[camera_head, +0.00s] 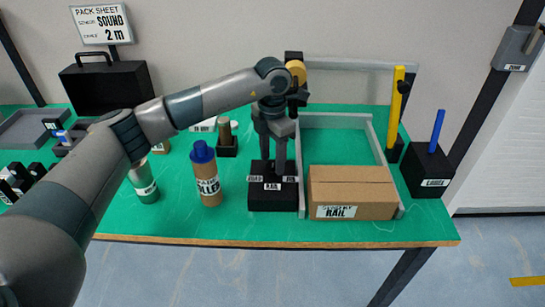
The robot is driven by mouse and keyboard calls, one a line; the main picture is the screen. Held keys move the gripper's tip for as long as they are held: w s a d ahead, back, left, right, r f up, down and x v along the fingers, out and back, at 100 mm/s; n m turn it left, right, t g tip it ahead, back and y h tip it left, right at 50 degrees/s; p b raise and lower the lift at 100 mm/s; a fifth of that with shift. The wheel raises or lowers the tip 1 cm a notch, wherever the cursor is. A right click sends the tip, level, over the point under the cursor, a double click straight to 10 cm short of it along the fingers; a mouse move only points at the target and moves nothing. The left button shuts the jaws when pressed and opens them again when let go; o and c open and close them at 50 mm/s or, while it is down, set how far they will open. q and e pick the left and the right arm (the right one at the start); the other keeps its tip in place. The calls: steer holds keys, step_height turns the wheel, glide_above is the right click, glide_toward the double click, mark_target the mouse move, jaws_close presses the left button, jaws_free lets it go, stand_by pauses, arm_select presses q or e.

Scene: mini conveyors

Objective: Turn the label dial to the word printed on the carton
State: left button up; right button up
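The brown carton (352,185) lies closed near the table's front right. Its front label (341,211) has "RAIL" as its large word. The black dial box (283,200) stands just left of it, with small white word labels along its top; the middle one seems to read "RAIL". My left gripper (272,168) points down at the box's top from above. Its two fingers stand a little apart. The dial itself is hidden or too dark to make out between them, so I cannot tell its setting or whether it is held. My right gripper is not in view.
A brown bottle with a blue cap (206,176) and a green bottle (144,182) stand left of the dial box. A black box with a blue lever (428,168) and a yellow post (395,112) stand right. A pack sheet (101,25) reads "SOUND" and "2 m".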

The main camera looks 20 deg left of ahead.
mark_target(272, 163)
arm_select(q)
steer(key=shift+r, duration=0.75)
step_height(272, 163, up, 16)
steer(key=b, duration=0.3)
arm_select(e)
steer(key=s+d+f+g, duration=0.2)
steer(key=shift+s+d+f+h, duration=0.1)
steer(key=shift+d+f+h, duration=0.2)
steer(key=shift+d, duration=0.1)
arm_select(q)
steer(key=shift+s+f, duration=0.1)
steer(key=shift+f, duration=0.05)
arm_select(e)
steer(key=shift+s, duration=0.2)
